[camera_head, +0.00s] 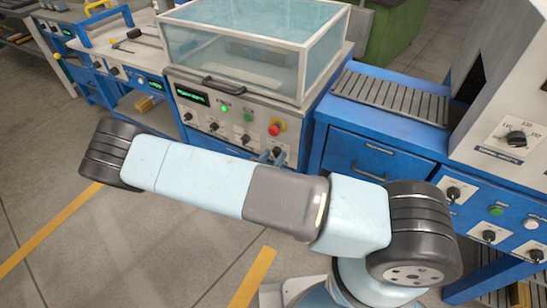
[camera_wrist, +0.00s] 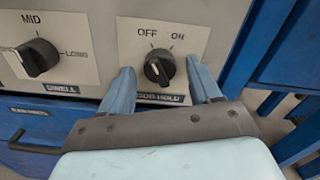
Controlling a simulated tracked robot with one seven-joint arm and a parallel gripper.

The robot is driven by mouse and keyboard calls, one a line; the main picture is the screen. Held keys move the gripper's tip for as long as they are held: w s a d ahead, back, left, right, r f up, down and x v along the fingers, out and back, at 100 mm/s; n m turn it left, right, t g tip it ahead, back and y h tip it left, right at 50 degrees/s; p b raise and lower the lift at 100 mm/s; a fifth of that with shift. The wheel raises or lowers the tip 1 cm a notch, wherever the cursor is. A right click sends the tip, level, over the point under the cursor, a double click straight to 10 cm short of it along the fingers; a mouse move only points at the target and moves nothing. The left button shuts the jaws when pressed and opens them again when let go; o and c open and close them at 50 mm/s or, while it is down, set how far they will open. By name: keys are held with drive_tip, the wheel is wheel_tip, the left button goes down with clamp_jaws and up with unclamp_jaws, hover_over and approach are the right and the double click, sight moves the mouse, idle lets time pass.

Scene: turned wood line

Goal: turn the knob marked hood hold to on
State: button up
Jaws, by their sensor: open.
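The hood hold knob (camera_wrist: 158,70) is a round black knob on a pale plate in the wrist view, with OFF at its upper left and ON at its upper right. Its pointer seems to lean towards OFF, but this is hard to tell. The label below is partly covered by my left finger; "HOLD" reads clearly. My gripper (camera_wrist: 159,72) is open, with one blue finger on each side of the knob and a gap visible on both sides. In the head view my gripper (camera_head: 272,158) is at the right end of the hooded machine's panel, mostly hidden behind my arm.
The dwell knob (camera_wrist: 37,57) is left of my gripper in the wrist view. A red stop button (camera_head: 275,127) and a green button (camera_head: 248,116) sit above in the head view. A blue frame (camera_wrist: 248,50) stands close on the right.

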drive_tip(key=shift+c, duration=0.4)
drive_tip(key=c, duration=1)
drive_tip(key=shift+o, duration=0.2)
drive_tip(key=m, duration=0.6)
drive_tip(key=shift+a, duration=0.1)
drive_tip(key=m, duration=0.6)
drive_tip(key=o, duration=1)
